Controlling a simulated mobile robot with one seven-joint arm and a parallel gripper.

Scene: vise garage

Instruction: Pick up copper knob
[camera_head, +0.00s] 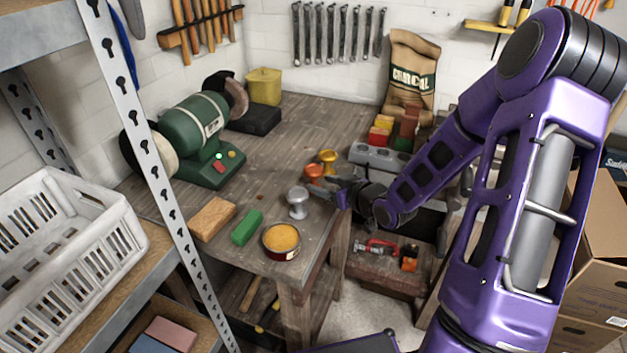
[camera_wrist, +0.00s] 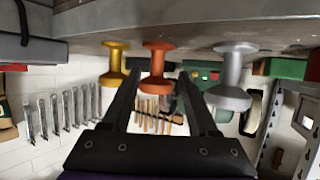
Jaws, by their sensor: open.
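The copper knob (camera_head: 314,171) is an orange-copper spool shape standing near the right edge of the wooden workbench. A gold knob (camera_head: 328,158) stands behind it, and a silver knob (camera_head: 298,200) stands in front. My gripper (camera_head: 333,183) is low at the bench edge, with its fingers pointing at the copper knob and partly overlapping it. In the wrist view, which is upside down, the copper knob (camera_wrist: 156,66) lines up between the two open fingertips (camera_wrist: 160,75). The gold knob (camera_wrist: 115,64) and silver knob (camera_wrist: 230,75) lie outside them. I cannot tell whether the fingers reach around the knob.
A round tin (camera_head: 282,251), a green block (camera_head: 247,228) and a wooden block (camera_head: 212,218) lie toward the front of the workbench (camera_head: 160,200). A grey holder (camera_head: 375,156) is just right of the gold knob. A green bench grinder (camera_head: 195,130) stands at the back left.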

